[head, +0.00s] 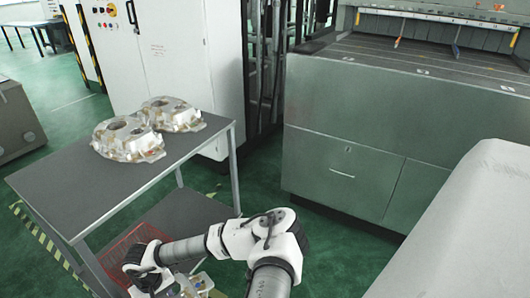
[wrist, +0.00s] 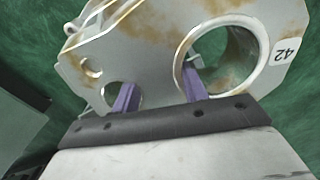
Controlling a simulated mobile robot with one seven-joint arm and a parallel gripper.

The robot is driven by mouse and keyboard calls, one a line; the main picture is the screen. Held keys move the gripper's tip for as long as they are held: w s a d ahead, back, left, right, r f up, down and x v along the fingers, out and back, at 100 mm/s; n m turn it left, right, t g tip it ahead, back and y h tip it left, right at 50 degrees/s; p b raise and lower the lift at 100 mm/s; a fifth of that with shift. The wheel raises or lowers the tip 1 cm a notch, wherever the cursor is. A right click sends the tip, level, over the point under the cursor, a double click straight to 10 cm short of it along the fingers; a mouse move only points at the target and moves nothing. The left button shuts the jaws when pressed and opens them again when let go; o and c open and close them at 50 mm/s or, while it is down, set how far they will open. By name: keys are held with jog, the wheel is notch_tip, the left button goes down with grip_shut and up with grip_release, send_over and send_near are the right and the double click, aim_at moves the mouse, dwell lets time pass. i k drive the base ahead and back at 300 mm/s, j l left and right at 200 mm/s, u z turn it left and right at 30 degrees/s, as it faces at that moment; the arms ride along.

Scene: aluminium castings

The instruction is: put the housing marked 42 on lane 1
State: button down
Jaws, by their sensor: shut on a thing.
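The housing marked 42 (wrist: 150,45) fills the wrist view, a pale grey casting with brown stains, a large round bore and smaller holes. Its 42 label (wrist: 287,51) is at the right, turned on its side. My gripper (wrist: 158,88) is shut on it, with purple fingers at the holes. In the head view part of the held housing (head: 203,281) shows at the bottom edge, beside my arm; the rest is hidden or cut off. The lanes (head: 425,70) are on the grey machine top at upper right; small white number marks there are too small to read.
Two similar housings (head: 128,141) and (head: 173,113) sit on the grey-topped trolley (head: 75,190). A red crate (head: 128,245) is on its lower shelf. A pale rounded body (head: 470,225) stands at lower right. Green floor (head: 335,245) is clear before the machine.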

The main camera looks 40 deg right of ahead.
aim_at(492, 68)
jog(key=l+z, duration=0.1)
jog(key=z, duration=2.25)
jog(key=i, duration=0.8)
jog(key=z, duration=0.05)
